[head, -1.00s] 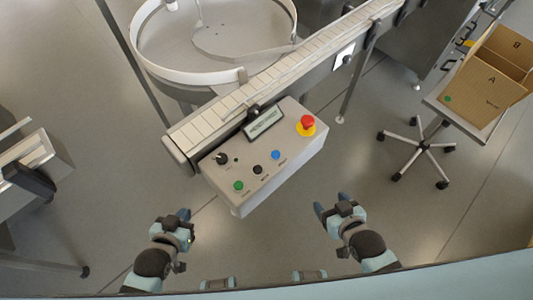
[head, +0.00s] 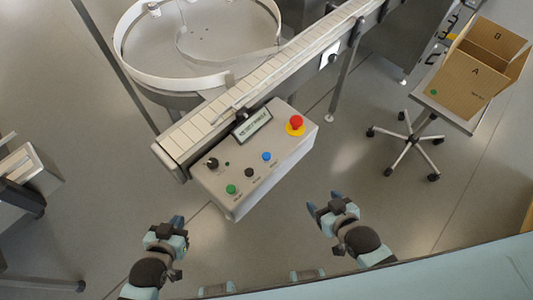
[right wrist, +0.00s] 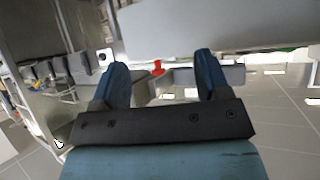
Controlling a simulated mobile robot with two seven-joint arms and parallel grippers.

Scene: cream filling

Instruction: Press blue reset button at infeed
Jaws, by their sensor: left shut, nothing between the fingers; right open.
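The blue button (head: 266,156) sits on the top of the grey control box (head: 241,195), between the black button (head: 249,172) and the red emergency stop (head: 296,125). A green button (head: 231,189) is at the near left corner. My left gripper (head: 177,222) is shut and empty, below and left of the box, apart from it. My right gripper (head: 322,204) is open and empty, below and right of the box. In the right wrist view its two blue fingers (right wrist: 160,75) stand wide apart, with a red knob showing between them.
A slatted conveyor (head: 260,82) runs behind the box, beside a round white bowl (head: 122,48). A black knob and a small display (head: 252,127) are on the box. A cardboard box (head: 465,82) stands on a wheeled stand at right. The floor in front is clear.

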